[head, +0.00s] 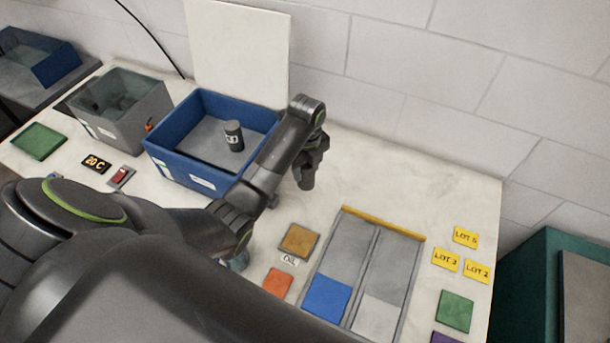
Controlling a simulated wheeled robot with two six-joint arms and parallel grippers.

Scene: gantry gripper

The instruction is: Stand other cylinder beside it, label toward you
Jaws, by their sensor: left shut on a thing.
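A dark cylinder (233,136) with a white label mark stands upright inside the blue bin (181,175), toward its right side. My left gripper (306,181) points down over the table to the right of the blue bin, outside it. It is shut on a small dark thing, which may be the other cylinder; its shape and any label are hard to tell against the dark fingers. My left forearm passes in front of the bin's right side. My right gripper is not in view.
A grey bin (121,127) stands left of the blue bin. A two-lane grey tray (343,251), a brown pad (299,240), an orange square (277,283) and yellow lot tags (465,237) lie front right. The table right of my gripper is clear.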

